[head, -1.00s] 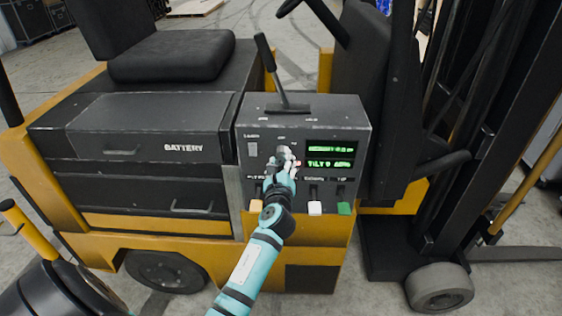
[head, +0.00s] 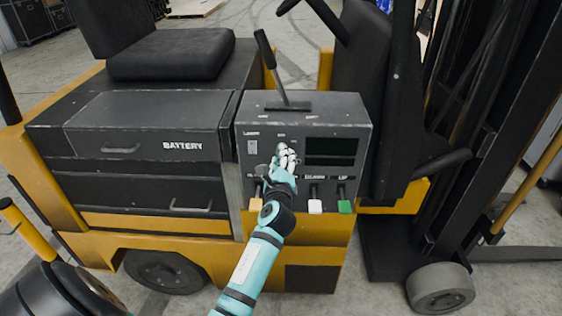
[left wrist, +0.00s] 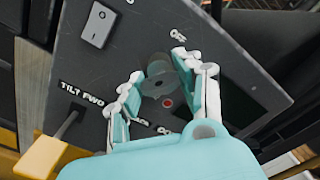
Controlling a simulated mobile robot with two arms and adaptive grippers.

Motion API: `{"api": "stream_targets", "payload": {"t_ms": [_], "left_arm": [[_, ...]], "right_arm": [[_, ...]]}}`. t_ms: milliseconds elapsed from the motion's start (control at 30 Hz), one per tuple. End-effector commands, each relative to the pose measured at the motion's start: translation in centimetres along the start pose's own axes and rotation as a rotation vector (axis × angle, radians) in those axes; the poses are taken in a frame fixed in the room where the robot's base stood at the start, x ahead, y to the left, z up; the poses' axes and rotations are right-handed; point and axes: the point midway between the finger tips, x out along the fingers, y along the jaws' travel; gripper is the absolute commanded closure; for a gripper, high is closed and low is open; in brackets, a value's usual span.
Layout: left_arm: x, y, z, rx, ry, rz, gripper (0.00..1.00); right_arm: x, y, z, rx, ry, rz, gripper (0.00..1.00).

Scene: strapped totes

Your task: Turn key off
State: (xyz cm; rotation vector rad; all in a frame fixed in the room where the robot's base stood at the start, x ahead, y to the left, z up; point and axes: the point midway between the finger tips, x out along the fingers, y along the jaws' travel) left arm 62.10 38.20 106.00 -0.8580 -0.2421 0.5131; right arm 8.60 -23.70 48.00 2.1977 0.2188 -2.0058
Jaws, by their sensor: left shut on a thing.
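The grey key switch (left wrist: 158,72) sits on the dark control panel (head: 348,118) of a forklift, near a label that reads OFF (left wrist: 178,35). My left gripper (head: 286,158) reaches the panel from below, left of the display. In the left wrist view my left gripper (left wrist: 165,85) has its white-tipped fingers on either side of the key and is shut on it. In the head view the fingers hide the key. The display (head: 331,151) is dark. My right gripper is not in view.
A white rocker switch (left wrist: 99,25) is near the key. Orange (head: 256,204), white (head: 315,206) and green (head: 345,206) levers stand along the panel's lower edge. A tall black lever (head: 270,70) rises from its top. A battery drawer (head: 150,125) lies to the left.

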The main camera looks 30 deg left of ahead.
Motion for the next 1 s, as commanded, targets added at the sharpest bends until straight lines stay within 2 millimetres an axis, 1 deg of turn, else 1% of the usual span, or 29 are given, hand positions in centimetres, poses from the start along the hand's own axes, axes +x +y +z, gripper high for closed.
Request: {"api": "stream_targets", "payload": {"t_ms": [33,200,500,800,1000], "left_arm": [[0.0,0.2,-0.1,-0.048,-0.001,0.001,0.97],[0.0,0.2,-0.1,-0.211,-0.001,0.001,0.97],[0.0,0.2,-0.1,-0.468,-0.001,0.002,0.97],[0.0,0.1,-0.1,-0.637,0.0,0.003,0.97],[0.0,0.1,-0.1,-0.689,-0.001,0.003,0.97]], "right_arm": [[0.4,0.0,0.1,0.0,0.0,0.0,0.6],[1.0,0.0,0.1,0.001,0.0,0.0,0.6],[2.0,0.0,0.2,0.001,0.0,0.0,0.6],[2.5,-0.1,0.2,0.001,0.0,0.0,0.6],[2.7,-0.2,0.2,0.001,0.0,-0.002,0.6]]}}
